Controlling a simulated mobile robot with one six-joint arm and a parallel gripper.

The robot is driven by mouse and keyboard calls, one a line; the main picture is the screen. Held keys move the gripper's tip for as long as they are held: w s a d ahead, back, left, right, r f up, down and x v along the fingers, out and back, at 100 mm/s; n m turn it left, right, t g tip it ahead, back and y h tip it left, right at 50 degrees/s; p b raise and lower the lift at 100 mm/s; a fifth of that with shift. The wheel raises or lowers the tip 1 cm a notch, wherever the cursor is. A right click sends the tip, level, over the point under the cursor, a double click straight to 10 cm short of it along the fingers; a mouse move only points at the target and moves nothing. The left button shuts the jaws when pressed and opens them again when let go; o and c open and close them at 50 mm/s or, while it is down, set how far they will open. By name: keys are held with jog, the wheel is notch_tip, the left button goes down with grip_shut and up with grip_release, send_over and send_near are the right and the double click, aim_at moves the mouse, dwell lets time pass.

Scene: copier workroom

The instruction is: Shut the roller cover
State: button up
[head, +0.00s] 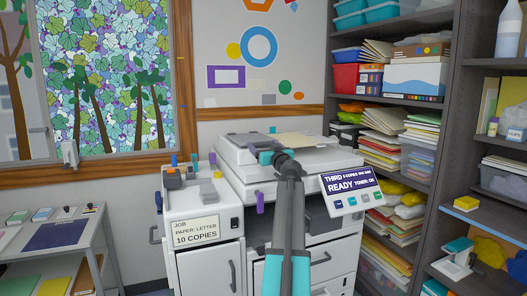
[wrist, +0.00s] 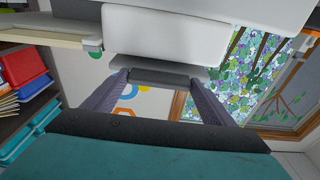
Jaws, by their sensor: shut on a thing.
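The copier (head: 300,222) stands in the middle of the head view, with a white cover (head: 238,152) on its top left. This looks like the roller cover; its exact angle is hard to tell. My gripper (head: 272,156) is at the top of the copier, beside this cover. In the wrist view, the two fingers of my gripper (wrist: 160,78) are shut on a grey handle (wrist: 165,77) on the edge of a white part (wrist: 200,32). The arm hides part of the copier's front and top.
A display panel (head: 350,192) reads READY at the copier's right. A white cabinet (head: 205,225) with small items on top stands at its left. Full shelves (head: 400,103) rise behind on the right. A side table (head: 55,232) is at the far left.

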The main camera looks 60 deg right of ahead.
jog(key=shift+f+t+b, duration=0.3)
jog(key=shift+f+b, duration=0.45)
jog(key=shift+b, duration=1.4)
jog(key=shift+r, duration=0.15)
jog(key=o, duration=1.5)
jog(key=shift+w, duration=0.1)
jog(key=b+v, duration=0.1)
jog(key=v, duration=1.3)
